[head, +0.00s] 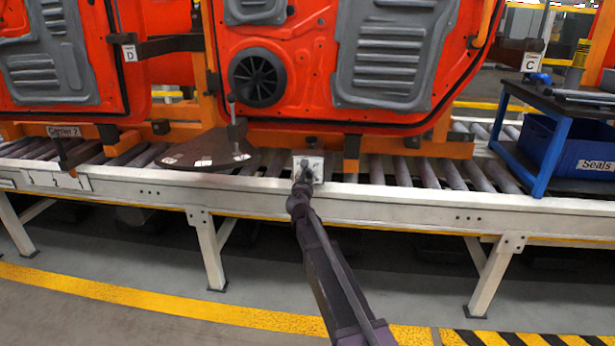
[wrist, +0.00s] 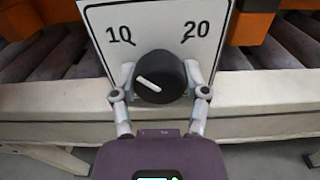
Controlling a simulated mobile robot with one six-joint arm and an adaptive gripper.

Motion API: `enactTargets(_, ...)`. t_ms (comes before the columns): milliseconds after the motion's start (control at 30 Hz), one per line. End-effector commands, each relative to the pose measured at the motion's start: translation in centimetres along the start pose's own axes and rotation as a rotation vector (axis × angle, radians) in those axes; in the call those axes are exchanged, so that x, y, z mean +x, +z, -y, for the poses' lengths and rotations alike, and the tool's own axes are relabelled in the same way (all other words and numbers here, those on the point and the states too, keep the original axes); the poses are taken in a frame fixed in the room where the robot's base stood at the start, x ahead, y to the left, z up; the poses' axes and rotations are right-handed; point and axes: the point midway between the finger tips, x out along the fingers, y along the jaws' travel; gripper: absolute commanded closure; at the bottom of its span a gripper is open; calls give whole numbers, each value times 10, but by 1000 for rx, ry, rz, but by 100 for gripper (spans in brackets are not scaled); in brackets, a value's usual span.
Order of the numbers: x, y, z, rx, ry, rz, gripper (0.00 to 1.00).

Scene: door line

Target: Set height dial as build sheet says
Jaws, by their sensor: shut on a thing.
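The height dial is a black round knob (wrist: 165,66) on a white plate (wrist: 157,20) marked 10 at upper left and 20 at upper right, each with a short tick. The knob's white pointer line slants to the left and slightly up, lower than the 10 tick. My gripper (wrist: 160,78) has one finger on each side of the knob and is shut on it. In the head view my gripper (head: 304,175) reaches the pale plate (head: 316,159) at the conveyor's front edge and partly hides the dial. I cannot make out a build sheet in either view.
A roller conveyor (head: 400,202) runs across, carrying orange door panels (head: 315,80) with grey inserts. A dark plate (head: 200,158) with an upright rod lies left of the dial. A blue-framed cart with a blue Seals bin (head: 565,150) stands right. Signs read D, C and Carrier 2.

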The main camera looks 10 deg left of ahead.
Motion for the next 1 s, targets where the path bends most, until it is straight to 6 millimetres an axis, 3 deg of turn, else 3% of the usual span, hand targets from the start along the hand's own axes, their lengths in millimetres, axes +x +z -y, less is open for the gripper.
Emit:
enactTargets(367,1,0,0,155,-3,1,89)
enactTargets(1000,2,1,-2,731,-2,2,89)
